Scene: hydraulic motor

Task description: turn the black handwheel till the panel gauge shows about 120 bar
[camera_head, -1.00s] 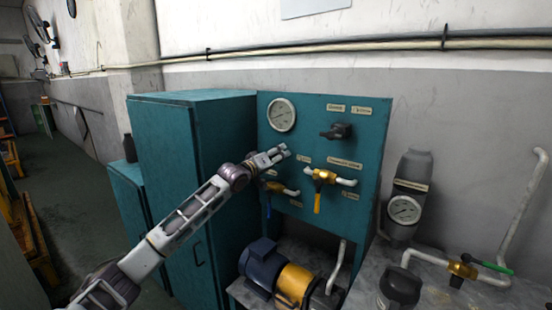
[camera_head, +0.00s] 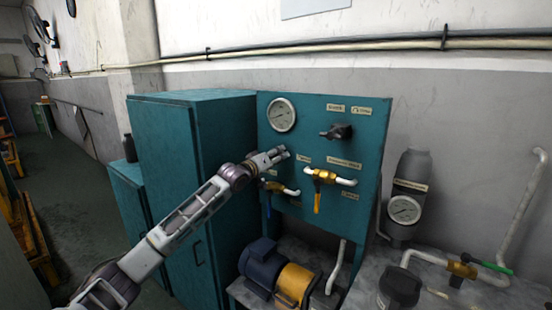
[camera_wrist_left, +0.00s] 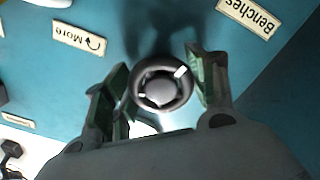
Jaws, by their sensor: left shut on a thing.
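The black handwheel (camera_wrist_left: 162,88) sits between my left gripper's two dark fingers (camera_wrist_left: 158,86) in the wrist view. It is round, with a grey hub and white marks. In the head view a black knob (camera_head: 338,131) stands out from the teal panel (camera_head: 372,150), below two labels. My left gripper (camera_head: 284,152) appears left of and below this knob there, and finger contact is not clear from this side. The panel gauge (camera_head: 281,115) is round and white at the panel's upper left; its reading is too small to tell. My right gripper is not in view.
Brass valves with yellow (camera_head: 317,202) and blue (camera_head: 269,208) levers are close below the gripper. A teal cabinet (camera_head: 165,150) stands left of the panel. A motor (camera_head: 258,264) sits below. A grey cylinder with a second gauge (camera_head: 404,209) stands at right.

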